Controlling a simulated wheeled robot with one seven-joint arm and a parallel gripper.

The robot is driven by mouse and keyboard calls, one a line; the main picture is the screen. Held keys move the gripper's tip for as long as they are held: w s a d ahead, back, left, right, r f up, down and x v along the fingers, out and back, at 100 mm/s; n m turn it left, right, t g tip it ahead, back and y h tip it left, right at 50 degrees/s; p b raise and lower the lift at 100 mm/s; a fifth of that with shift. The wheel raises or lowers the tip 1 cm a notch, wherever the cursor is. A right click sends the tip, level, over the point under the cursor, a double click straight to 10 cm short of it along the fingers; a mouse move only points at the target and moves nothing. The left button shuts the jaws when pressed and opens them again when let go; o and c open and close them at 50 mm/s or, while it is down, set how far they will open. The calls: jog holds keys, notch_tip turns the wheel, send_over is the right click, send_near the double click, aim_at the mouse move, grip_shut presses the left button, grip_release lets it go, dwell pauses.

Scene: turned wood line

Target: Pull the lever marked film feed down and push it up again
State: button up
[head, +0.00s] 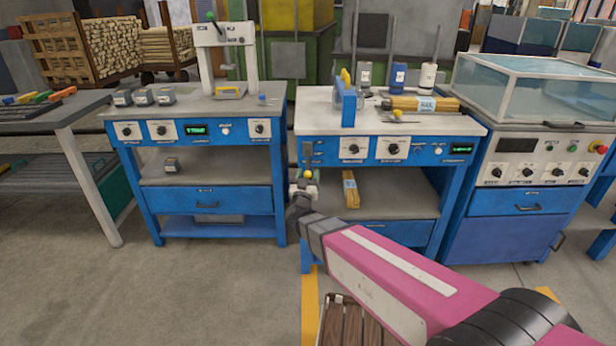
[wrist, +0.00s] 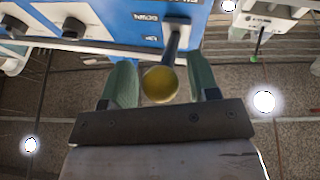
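The lever is a dark grey rod (wrist: 170,50) with a yellow ball knob (wrist: 160,84) on its end, sticking out of a blue panel (wrist: 103,13) in the wrist view. In the head view the knob (head: 308,173) shows small at the left front of the middle blue bench, below a dark slotted plate (head: 308,152). My gripper (head: 304,184) is at the knob; its green fingers stand either side of it in the wrist view (wrist: 162,82). Gaps show between knob and fingers, so it is open. The panel labels are too small or inverted to read surely.
Black rotary knobs (head: 354,149) sit right of the lever on the same panel. A shelf below holds a wooden bundle (head: 350,190). Another blue bench (head: 205,200) stands left, with a gap between. A glass-topped cabinet (head: 530,90) stands right. Floor at left front is clear.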

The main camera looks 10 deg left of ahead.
grip_shut()
